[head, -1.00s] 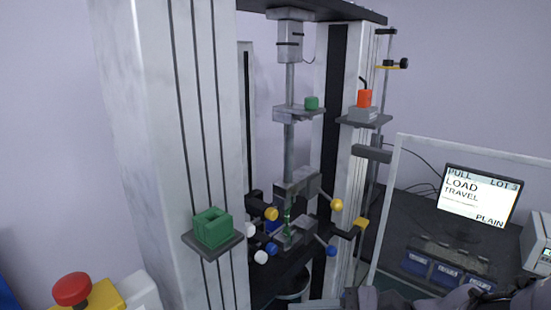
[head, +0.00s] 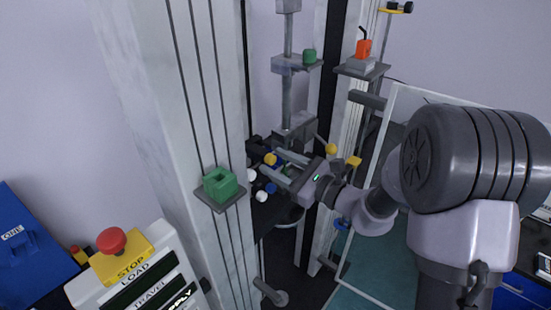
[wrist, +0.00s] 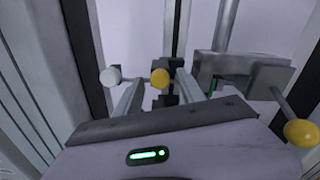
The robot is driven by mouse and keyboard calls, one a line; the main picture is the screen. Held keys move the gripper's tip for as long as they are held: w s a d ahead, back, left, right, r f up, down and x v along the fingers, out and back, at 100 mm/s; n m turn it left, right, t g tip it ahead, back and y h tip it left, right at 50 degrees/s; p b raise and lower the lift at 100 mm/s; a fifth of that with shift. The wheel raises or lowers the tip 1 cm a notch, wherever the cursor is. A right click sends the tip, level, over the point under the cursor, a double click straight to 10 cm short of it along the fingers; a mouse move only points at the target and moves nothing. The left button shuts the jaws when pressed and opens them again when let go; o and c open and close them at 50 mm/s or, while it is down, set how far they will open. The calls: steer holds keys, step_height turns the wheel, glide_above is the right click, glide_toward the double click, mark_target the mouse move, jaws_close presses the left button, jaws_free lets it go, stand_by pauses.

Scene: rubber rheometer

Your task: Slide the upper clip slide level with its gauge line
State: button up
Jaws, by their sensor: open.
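The upper clip slide appears to be the dark block with a yellow knob (head: 270,159) on the testing frame; the knob also shows in the wrist view (wrist: 160,77). My gripper (head: 272,163) is open, with its fingers reaching toward this knob. In the wrist view the knob appears between the two fingertips, and I cannot tell whether either touches it. A sliver of green, perhaps the test strip, shows beside the right finger in the wrist view. Its gauge line cannot be made out, and my gripper covers much of that area in the head view.
White knobs (head: 262,196) sit close to the fingers. The upper grip (wrist: 225,68) with a yellow ball handle (wrist: 302,132) is right of the fingers. A green block (head: 220,184) sits on a left shelf. A clear guard panel (head: 400,100) stands beside my arm.

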steer(key=shift+w+a, duration=0.25)
jaws_close()
stand_by(1.4)
